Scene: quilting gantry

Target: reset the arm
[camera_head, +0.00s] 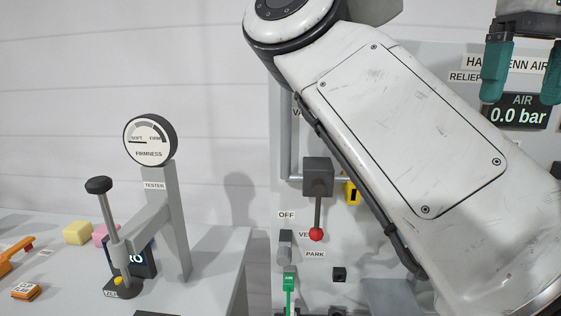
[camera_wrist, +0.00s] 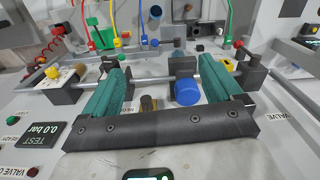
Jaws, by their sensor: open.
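My gripper (camera_head: 522,85) shows at the upper right of the head view, in front of the panel with the AIR display. Its two teal fingers stand apart with nothing between them there. In the wrist view my gripper (camera_wrist: 165,80) also shows, with both teal fingers spread. A metal pipe and a blue round part (camera_wrist: 187,92) appear between or behind the fingers; I cannot tell whether they touch. My white arm fills much of the right side of the head view and hides part of the panel.
A firmness tester (camera_head: 167,215) stands on the left bench, with a yellow block (camera_head: 77,232) and a pink block nearby. A lever with a red knob (camera_head: 316,235) sticks out of the panel. The AIR display (camera_head: 518,111) reads 0.0 bar. Coloured hoses (camera_wrist: 143,20) hang beyond the gripper.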

